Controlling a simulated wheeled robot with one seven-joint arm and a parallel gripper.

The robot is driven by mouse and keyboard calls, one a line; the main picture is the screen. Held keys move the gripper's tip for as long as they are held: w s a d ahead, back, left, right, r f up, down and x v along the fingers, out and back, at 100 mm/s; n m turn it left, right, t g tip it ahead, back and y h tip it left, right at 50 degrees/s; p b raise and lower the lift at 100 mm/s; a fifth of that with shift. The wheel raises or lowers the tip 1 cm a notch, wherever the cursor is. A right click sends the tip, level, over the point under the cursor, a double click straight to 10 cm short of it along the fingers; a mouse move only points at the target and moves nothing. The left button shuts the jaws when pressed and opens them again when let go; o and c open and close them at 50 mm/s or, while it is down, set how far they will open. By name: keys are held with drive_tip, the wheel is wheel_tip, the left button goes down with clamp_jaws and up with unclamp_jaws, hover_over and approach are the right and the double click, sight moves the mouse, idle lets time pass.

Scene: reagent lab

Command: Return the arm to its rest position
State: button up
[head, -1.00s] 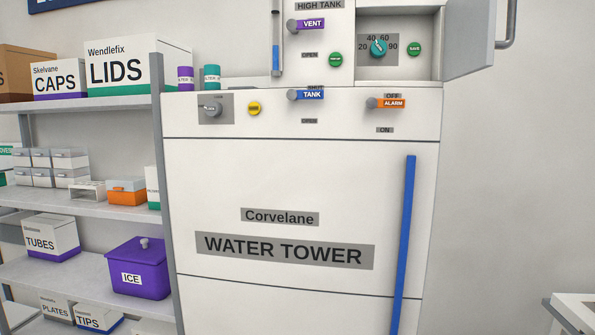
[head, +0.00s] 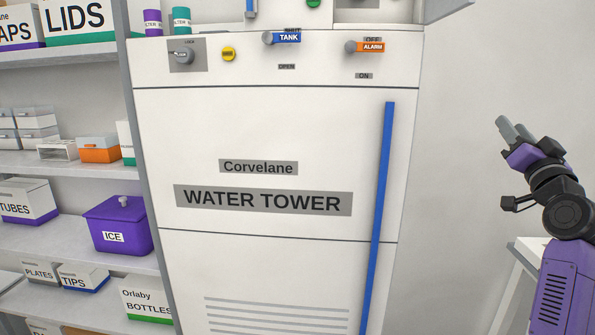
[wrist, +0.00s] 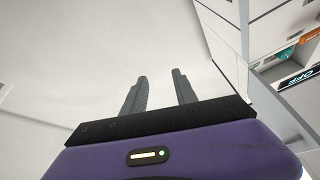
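My arm is raised at the right side of the head view, in front of the bare wall and to the right of the water tower (head: 270,150). My gripper (head: 515,130) points up and to the left and holds nothing. In the wrist view my gripper (wrist: 160,92) shows its two grey fingers apart, with an empty gap between them. The fingers touch nothing; plain wall lies behind them.
A shelf unit (head: 145,150) with boxes and a purple ice bucket (head: 122,228) stands left of the tower. A blue vertical handle (head: 380,190) runs down the tower's front. A white table (head: 528,250) is at the lower right, behind my arm. Bare wall is between tower and arm.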

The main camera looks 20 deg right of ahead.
drive_tip(key=s+a+f+n+y+b, duration=0.15)
drive_tip(key=s+a+f, duration=0.35)
drive_tip(key=a+f, duration=0.75)
drive_tip(key=s+a+f+n+y, duration=0.15)
drive_tip(key=s+a+f, duration=0.25)
drive_tip(key=a+f, duration=0.85)
drive_tip(key=s+a+f+n+g+y, duration=0.1)
drive_tip(key=s+a+f+n+y, duration=0.1)
drive_tip(key=s+a+f, duration=0.4)
drive_tip(key=s+a+f+n+g+y+b, duration=0.1)
drive_tip(key=s+a+f, duration=0.5)
drive_tip(key=s, duration=0.7)
drive_tip(key=s+a+f+n+g+y+b, duration=0.1)
drive_tip(key=s+a+f+n+g+y, duration=0.1)
drive_tip(key=s+a+f+n+y, duration=0.2)
drive_tip(key=s+a+f+y, duration=0.1)
drive_tip(key=s+a+f, duration=0.2)
drive_tip(key=s+a, duration=0.2)
drive_tip(key=shift+s+n+g+y, duration=0.3)
drive_tip(key=shift+s, duration=0.05)
drive_tip(key=shift+r, duration=0.1)
